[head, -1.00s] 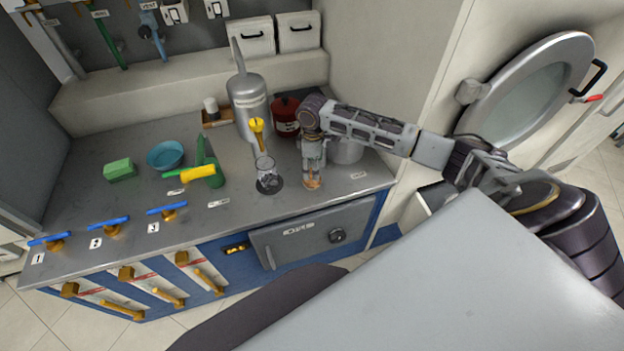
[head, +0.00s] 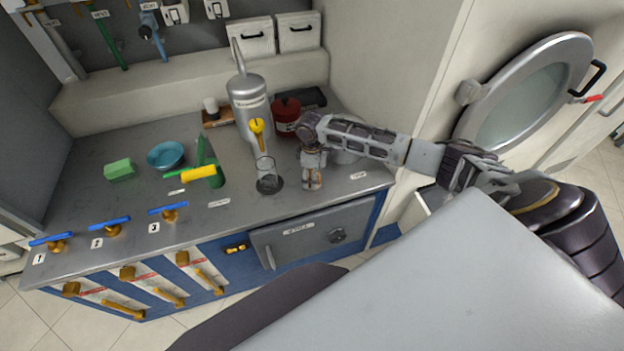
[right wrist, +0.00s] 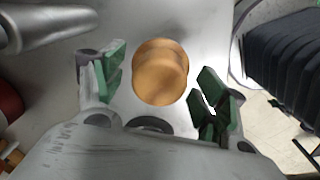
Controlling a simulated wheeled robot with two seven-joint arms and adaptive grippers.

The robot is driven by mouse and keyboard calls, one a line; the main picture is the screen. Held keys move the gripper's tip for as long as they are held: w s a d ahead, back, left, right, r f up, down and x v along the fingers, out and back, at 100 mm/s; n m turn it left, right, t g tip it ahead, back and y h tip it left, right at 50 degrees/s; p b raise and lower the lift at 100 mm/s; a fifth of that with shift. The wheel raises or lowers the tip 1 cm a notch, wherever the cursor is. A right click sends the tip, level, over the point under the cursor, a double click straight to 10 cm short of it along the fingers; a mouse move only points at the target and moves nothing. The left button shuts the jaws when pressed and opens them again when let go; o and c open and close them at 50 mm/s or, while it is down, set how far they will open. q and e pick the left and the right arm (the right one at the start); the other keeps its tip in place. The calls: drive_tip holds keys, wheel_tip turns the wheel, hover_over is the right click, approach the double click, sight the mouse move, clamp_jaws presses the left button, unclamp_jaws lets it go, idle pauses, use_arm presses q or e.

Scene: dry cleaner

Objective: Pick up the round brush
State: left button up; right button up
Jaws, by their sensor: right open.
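The round brush shows in the right wrist view as a round, light-brown wooden knob (right wrist: 160,70) seen from above. My right gripper (right wrist: 163,82) is open, with one green-padded finger on each side of the knob. Gaps show between the pads and the wood. The brush's lower part is hidden. My left gripper is not in view.
The counter's front edge is close.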

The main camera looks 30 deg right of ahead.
idle(0.3)
drive_tip(key=c, duration=1.3)
drive_tip(key=shift+o, duration=0.2)
drive_tip(key=shift+r, duration=0.2)
drive_tip(key=shift+r, duration=4.85)
drive_tip(key=shift+m, duration=0.3)
